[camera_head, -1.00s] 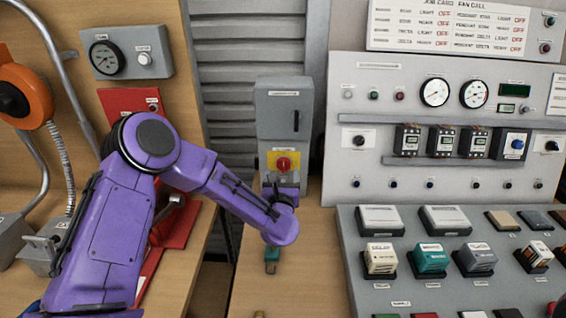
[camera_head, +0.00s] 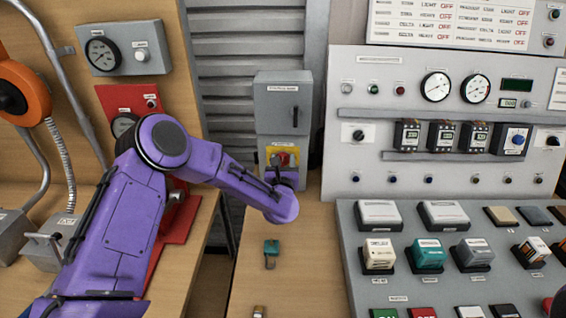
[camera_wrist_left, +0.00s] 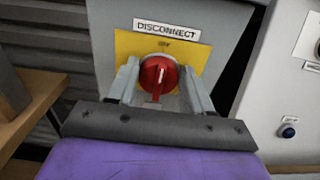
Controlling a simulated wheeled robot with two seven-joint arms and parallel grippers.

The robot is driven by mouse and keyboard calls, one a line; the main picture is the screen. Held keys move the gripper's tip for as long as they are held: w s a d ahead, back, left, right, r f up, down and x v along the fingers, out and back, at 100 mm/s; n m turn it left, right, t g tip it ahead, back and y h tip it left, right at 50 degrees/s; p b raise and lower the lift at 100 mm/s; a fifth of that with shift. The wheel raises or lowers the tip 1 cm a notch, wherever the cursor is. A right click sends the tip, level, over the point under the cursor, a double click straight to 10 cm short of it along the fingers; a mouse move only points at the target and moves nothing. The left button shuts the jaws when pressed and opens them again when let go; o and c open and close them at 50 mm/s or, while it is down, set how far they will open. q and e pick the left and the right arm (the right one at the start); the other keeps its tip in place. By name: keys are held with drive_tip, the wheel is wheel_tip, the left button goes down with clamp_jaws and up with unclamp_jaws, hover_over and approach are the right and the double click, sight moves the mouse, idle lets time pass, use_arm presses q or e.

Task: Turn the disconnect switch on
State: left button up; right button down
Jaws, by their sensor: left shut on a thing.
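The disconnect switch is a red rotary knob (camera_wrist_left: 158,74) on a yellow plate (camera_wrist_left: 190,47) under a "DISCONNECT" label (camera_wrist_left: 166,30). In the head view the knob (camera_head: 284,159) is on the lower part of a grey box and partly hidden by my gripper. My left gripper (camera_wrist_left: 161,84) is shut on the knob, one finger on each side. It also shows in the head view (camera_head: 281,170), in front of the switch. A pale mark on the knob's face looks roughly upright. The small text above the knob is too blurred to read. My right gripper is not in view.
The grey box (camera_head: 283,105) with a dark handle stands above the switch. A teal padlock-like item (camera_head: 271,248) lies on the wooden bench (camera_head: 305,275). A grey meter panel (camera_head: 450,150) and a sloped button console (camera_head: 400,245) are close on the right.

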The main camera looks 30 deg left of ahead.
use_arm(q)
drive_tip(key=m+b, duration=0.2)
drive_tip(key=m, duration=0.1)
drive_tip(key=shift+w+d+f+m+b, duration=0.1)
drive_tip(key=shift+d+f+m+b, duration=0.05)
drive_tip(key=shift+m+b, duration=0.15)
drive_tip(key=m+b, duration=0.1)
drive_tip(key=m, duration=0.3)
drive_tip(key=shift+d+b, duration=0.15)
drive_tip(key=shift+b, duration=0.25)
drive_tip(key=m+b, duration=0.1)
drive_tip(key=m, duration=0.4)
drive_tip(key=shift+w+d+f, duration=0.1)
drive_tip(key=m, duration=0.5)
drive_tip(key=shift+f, duration=0.2)
drive_tip(key=o, duration=1)
drive_tip(key=shift+d, duration=0.1)
